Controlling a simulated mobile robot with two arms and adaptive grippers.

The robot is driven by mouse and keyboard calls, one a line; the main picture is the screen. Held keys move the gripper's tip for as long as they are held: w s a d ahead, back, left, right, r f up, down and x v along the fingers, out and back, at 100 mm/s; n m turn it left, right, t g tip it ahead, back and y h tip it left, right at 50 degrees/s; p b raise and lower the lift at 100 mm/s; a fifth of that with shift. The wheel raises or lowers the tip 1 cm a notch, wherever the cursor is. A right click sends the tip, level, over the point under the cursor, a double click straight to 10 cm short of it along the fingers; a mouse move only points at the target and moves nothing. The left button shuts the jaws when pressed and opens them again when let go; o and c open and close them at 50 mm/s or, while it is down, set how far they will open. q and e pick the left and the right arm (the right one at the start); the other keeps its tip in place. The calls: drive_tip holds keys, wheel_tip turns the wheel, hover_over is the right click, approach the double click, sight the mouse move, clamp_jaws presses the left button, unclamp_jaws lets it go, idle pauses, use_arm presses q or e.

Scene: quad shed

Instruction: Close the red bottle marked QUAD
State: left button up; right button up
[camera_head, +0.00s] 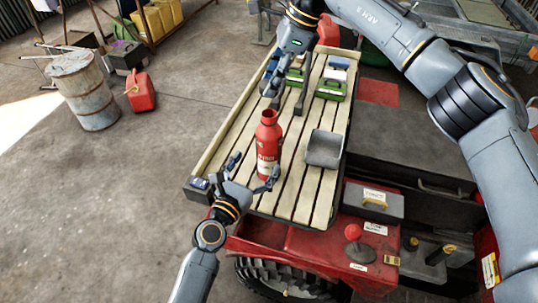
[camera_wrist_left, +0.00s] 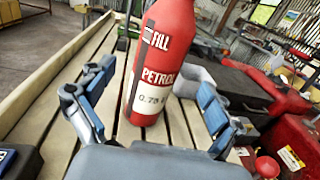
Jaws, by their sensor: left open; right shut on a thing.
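The red bottle (camera_head: 268,145) stands upright on the slatted wooden rack, and its top looks open, with a dark mouth. In the left wrist view the bottle (camera_wrist_left: 162,70) reads "FILL PETROL" on its label; the word QUAD does not show. My left gripper (camera_head: 254,171) is open, with its fingers on either side of the bottle's lower part; I cannot tell whether they touch it. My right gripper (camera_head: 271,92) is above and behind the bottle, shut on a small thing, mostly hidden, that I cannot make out.
A grey scoop-like tray (camera_head: 324,149) lies right of the bottle. Green-and-white boxes (camera_head: 331,86) and a dark-headed tool (camera_head: 300,100) lie farther back. A red jerrycan (camera_head: 140,92) and a rusty drum (camera_head: 84,90) stand on the floor at left. The rack's front slats are clear.

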sight(269, 144)
use_arm(q)
drive_tip(key=x, duration=0.8)
drive_tip(key=shift+f, duration=0.1)
drive_tip(key=shift+s, duration=0.1)
drive_tip(key=c, duration=1.8)
use_arm(e)
drive_tip(key=shift+w+f, duration=0.1)
drive_tip(key=shift+f, duration=2.4)
drive_tip(key=shift+f, duration=0.85)
drive_tip(key=shift+f, duration=0.6)
